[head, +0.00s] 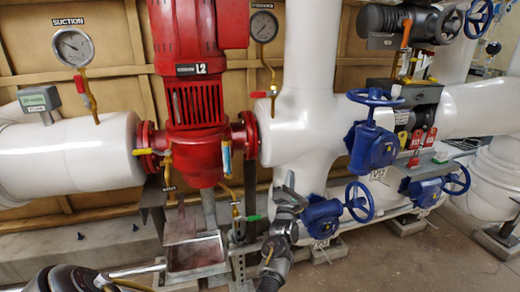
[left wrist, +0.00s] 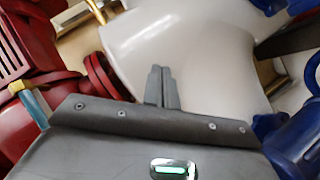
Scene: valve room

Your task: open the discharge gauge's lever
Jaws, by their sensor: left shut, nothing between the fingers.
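The discharge-side gauge (head: 264,26) is a round dial on a thin brass stem, right of the red pump. I cannot make out the lever in that view. My right gripper is not in view.
The suction gauge (head: 73,47) with a red lever (head: 86,92) is at left. The red pump (head: 190,110) stands beside my gripper's left. Blue handwheel valves (head: 373,147) and (head: 322,217) are at right. A metal tray (head: 196,255) is below the pump.

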